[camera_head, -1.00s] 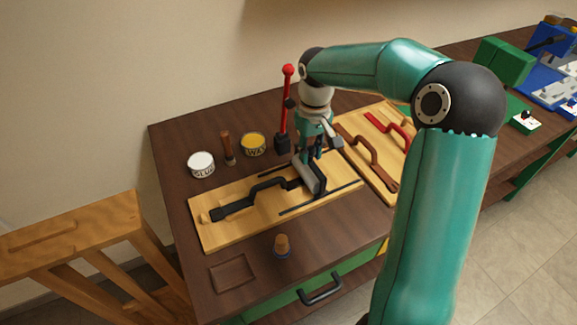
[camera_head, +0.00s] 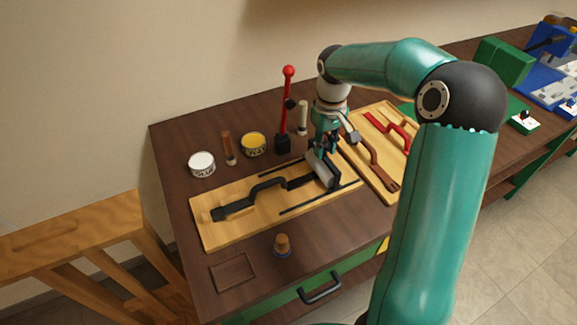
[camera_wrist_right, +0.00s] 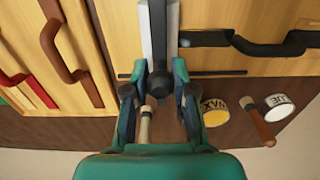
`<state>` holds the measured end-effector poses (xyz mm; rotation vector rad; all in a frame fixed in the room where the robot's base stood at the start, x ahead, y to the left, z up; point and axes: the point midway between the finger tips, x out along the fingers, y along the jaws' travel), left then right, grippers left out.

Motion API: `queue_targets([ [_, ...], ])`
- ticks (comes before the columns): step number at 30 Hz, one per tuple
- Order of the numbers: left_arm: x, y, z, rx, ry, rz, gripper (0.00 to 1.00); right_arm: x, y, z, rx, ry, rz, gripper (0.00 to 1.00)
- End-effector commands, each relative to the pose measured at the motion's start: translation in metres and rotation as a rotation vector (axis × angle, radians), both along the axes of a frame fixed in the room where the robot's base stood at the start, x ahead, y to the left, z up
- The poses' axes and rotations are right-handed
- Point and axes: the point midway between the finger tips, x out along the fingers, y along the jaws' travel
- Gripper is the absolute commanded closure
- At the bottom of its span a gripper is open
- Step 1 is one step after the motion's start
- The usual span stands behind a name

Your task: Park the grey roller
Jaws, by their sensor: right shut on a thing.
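The grey roller (camera_head: 321,169) is a grey cylinder with a dark bar along it, at the right end of the light wooden board (camera_head: 240,229), between two thin black rails. In the right wrist view the roller (camera_wrist_right: 147,28) lies straight ahead of the fingers. My right gripper (camera_head: 325,148) is above it, pointing down. In the wrist view its fingers (camera_wrist_right: 159,82) are shut around the roller's dark holder. A bent black bar (camera_head: 265,187) lies on the board to the left of the roller. I cannot tell whether the roller touches the board. My left gripper is out of view.
A second board with a brown (camera_head: 375,170) and a red bent bar (camera_head: 388,126) lies at the right. A red-knobbed lever (camera_head: 286,105), a yellow tin (camera_head: 253,144) and a white tin (camera_head: 201,163) stand behind. A cork-topped bottle (camera_head: 282,245) and shallow tray (camera_head: 232,272) are in front.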

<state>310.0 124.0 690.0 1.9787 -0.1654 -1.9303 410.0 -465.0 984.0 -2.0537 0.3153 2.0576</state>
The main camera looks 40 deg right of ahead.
Motion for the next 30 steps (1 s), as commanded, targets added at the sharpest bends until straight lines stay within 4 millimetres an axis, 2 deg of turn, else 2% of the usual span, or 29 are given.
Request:
queue_targets([
  [3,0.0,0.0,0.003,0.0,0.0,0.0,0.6,-0.003,-0.009,0.001,-0.004,0.0,-0.003,0.94],
  [30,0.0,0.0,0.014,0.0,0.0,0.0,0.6,-0.014,-0.045,0.002,-0.006,-0.001,-0.004,0.94],
])
